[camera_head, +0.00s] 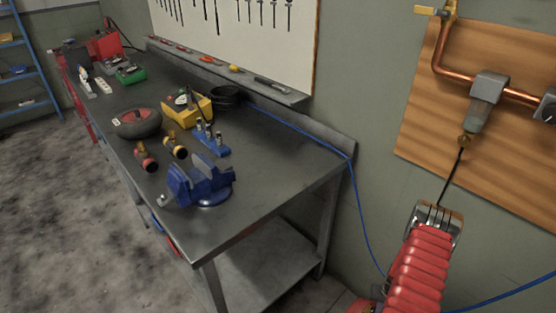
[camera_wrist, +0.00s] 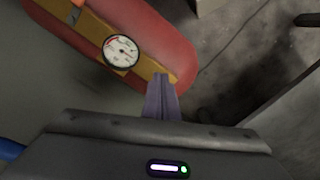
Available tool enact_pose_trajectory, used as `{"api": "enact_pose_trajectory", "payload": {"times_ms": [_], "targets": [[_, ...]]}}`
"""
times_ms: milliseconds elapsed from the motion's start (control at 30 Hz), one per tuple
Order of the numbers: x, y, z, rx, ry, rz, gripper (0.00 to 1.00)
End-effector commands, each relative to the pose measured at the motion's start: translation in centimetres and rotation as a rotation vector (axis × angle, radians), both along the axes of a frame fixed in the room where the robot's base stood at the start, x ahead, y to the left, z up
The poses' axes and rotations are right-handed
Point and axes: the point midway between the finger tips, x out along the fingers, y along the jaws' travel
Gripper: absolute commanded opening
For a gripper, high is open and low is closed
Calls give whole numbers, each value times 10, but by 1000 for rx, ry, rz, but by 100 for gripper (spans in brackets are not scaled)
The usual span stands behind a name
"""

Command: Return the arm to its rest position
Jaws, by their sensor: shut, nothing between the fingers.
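My gripper (camera_wrist: 163,98) shows in the wrist view. Its purplish-grey fingers are shut together with nothing between them. The fingers point toward a red rounded tank (camera_wrist: 165,30) with a yellow strip (camera_wrist: 152,66) and a round dial gauge (camera_wrist: 121,51). In the picture the fingertips lie just below the end of the strip; I cannot tell whether they touch it. My gripper does not show in the head view.
A grey workbench (camera_head: 255,190) carries a blue vise (camera_head: 200,180) and several tools. A red ribbed object (camera_head: 419,268) stands at lower right, near a blue hose (camera_head: 362,210) and a wooden panel (camera_head: 520,65) with copper pipe. Floor (camera_head: 60,210) at left is clear.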

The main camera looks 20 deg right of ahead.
Motion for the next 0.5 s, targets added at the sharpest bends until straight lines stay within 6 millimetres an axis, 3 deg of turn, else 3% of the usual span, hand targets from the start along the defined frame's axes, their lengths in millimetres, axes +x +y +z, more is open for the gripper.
{"api": "enact_pose_trajectory", "payload": {"times_ms": [333, 500], "targets": [[-1, 1, 0, 4, 3, -8, 0], [-14, 18, -1, 56, 45, -38, 0]]}}
